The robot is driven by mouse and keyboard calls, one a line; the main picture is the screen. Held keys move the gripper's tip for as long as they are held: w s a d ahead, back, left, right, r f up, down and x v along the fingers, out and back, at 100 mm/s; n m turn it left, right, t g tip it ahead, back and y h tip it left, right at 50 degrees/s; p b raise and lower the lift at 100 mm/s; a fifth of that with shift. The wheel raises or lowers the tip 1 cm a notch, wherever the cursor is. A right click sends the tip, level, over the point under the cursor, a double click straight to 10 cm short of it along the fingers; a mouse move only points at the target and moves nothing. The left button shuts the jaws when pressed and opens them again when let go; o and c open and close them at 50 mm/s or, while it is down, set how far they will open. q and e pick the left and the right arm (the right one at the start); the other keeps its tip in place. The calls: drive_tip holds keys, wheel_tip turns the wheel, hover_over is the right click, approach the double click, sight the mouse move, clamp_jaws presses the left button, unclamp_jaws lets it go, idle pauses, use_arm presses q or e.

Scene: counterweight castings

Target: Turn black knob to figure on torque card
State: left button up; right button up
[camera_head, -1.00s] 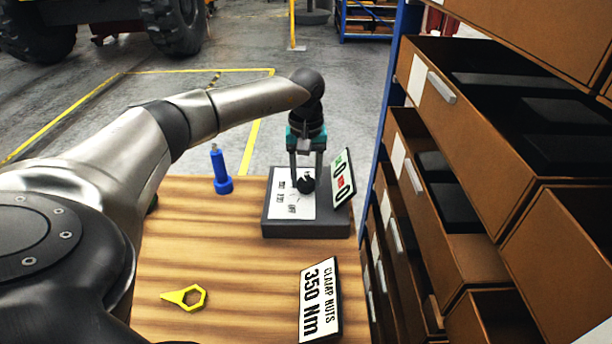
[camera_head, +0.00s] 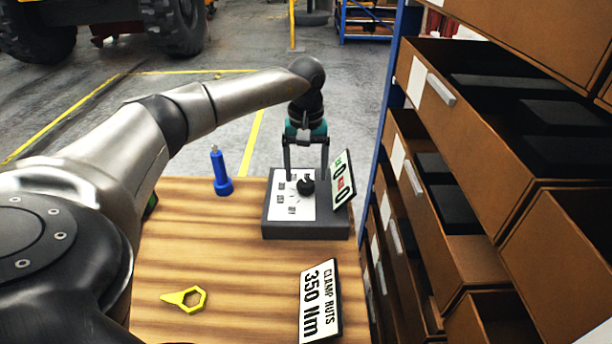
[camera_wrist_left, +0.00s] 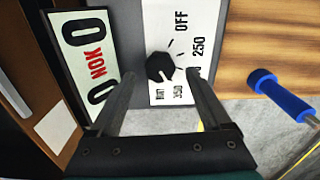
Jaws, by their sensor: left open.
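The black knob (camera_head: 306,187) sits on the white dial plate (camera_head: 292,209) of a grey box (camera_head: 318,232). It also shows in the left wrist view (camera_wrist_left: 159,67), with OFF, 250 and 350 printed around it. A white mark lies on its lower right; I cannot tell its exact setting. My left gripper (camera_head: 306,176) is open above the box, its fingers spread on either side of the knob without visibly touching it. The torque card (camera_head: 319,302) reads CLAMP NUTS 350 Nm. The tilted display (camera_head: 342,182) shows zeros and a red NOK. My right gripper is out of view.
A blue tool (camera_head: 221,174) stands upright on the wooden table (camera_head: 220,255), left of the box. A yellow ring-shaped pointer (camera_head: 190,298) lies near the front. Open brown drawers (camera_head: 450,190) crowd the right side. The table's middle is clear.

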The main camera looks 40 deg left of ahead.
sight(306, 182)
use_arm(q)
wheel_tip(306, 182, up, 13)
drive_tip(key=p, duration=0.1)
idle(0.7)
